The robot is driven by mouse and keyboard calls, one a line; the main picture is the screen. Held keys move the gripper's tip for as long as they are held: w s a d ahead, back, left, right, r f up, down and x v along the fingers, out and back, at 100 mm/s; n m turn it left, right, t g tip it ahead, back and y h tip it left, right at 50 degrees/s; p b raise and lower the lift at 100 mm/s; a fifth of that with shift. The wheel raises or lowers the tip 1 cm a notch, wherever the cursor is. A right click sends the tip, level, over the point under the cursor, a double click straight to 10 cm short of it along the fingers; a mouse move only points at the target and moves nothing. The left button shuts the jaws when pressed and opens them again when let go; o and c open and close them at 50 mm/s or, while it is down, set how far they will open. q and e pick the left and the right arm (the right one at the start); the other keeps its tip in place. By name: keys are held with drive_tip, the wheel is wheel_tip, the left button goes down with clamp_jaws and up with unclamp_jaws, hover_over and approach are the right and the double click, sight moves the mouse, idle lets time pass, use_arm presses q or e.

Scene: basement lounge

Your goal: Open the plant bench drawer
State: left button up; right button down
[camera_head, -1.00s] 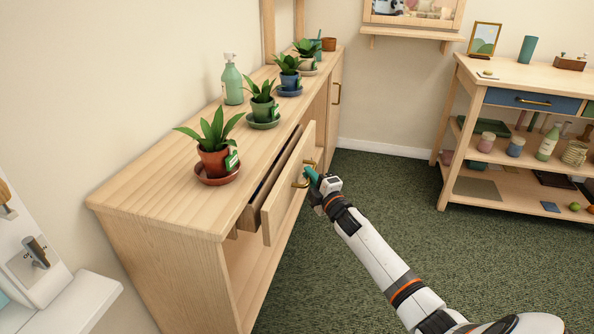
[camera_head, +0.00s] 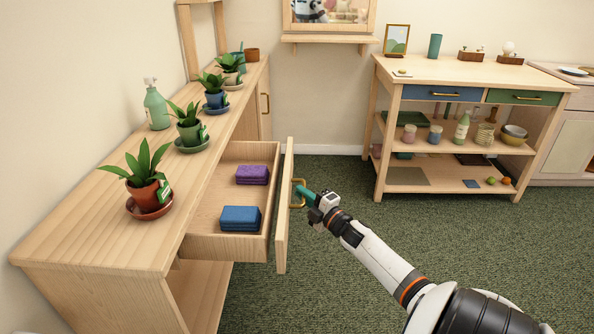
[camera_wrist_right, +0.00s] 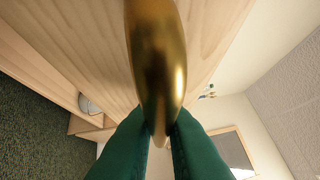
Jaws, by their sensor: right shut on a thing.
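The plant bench (camera_head: 110,227) runs along the left wall. Its drawer (camera_head: 203,220) is pulled well out, with its front panel (camera_head: 284,205) on the right side. A blue box-like item (camera_head: 240,219) and a purple one (camera_head: 252,175) lie inside. The brass handle (camera_head: 297,193) is on the drawer front; in the right wrist view the handle (camera_wrist_right: 157,70) fills the centre, between green fingers. My right gripper (camera_head: 302,192) is shut on this handle. My left gripper is not in view.
Several potted plants stand on the bench top, the nearest in a terracotta pot (camera_head: 147,195), beside a green pump bottle (camera_head: 156,105). A shelved wooden table (camera_head: 460,72) stands at the back right. The green carpet (camera_head: 340,260) between is clear.

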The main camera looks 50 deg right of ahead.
drive_tip(key=shift+f, duration=0.1)
drive_tip(key=c, duration=1.5)
unclamp_jaws()
drive_tip(key=shift+s, duration=0.15)
